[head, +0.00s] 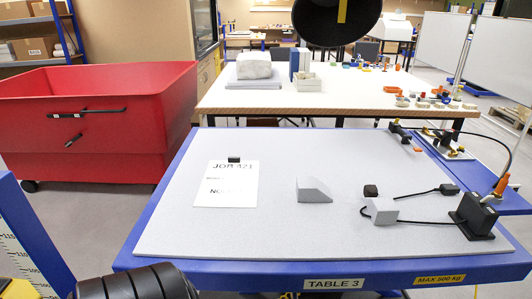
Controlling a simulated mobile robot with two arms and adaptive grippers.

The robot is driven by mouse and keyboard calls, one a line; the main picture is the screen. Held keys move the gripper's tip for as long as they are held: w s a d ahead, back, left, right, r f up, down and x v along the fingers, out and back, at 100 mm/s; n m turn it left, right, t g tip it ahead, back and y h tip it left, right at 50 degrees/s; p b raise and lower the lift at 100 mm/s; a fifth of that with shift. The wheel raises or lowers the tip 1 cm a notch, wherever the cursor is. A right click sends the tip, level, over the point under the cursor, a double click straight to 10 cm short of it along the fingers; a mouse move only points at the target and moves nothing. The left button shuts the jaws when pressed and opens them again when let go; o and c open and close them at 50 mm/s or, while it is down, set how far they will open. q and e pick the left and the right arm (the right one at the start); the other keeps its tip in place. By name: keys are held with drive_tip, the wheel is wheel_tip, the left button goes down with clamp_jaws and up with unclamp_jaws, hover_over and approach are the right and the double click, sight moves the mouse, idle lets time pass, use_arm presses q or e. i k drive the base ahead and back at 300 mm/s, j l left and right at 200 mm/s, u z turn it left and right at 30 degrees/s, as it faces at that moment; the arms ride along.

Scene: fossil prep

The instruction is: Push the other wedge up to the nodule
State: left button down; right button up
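A grey wedge (311,191) with a sloping right side lies on the grey mat (270,232), right of the job sheet. A small dark lump, seemingly the nodule (370,190), lies to its right with a clear gap of bare mat between them. A second, smaller light grey block, seemingly the other wedge (381,211), sits just in front of the nodule; I cannot tell whether they touch. Neither of my grippers shows in the head view.
A black cable runs around the smaller block to a black holder (474,215) at the right edge. The job sheet (226,184) lies left on blue-edged table 3. A red bin (100,120) stands behind left. A black hood (338,20) hangs above. The mat's front left is clear.

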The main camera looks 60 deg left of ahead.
sight(308, 188)
drive_tip(key=u, duration=1.4)
